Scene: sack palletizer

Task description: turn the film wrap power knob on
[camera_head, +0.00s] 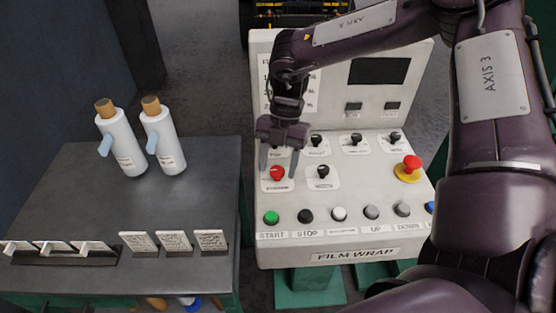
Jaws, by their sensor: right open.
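The film wrap panel (355,254) is a pale console with a sloped face, labelled FILM WRAP at its front edge. A red knob (277,173) sits on a white plate at the left of the lower knob row. Its label is too small to read. A black knob (322,172) is to its right. My right gripper (279,162) is open, pointing down, with its fingers over and either side of the red knob. I cannot tell whether they touch it. One upper knob is partly hidden behind the gripper. My left gripper is not in view.
Several push buttons, including green START (271,217), line the panel's front. A red emergency stop (408,168) is at its right. A dark table (70,205) on the left holds two white bottles (121,143) and several small cards. My right arm covers the right side.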

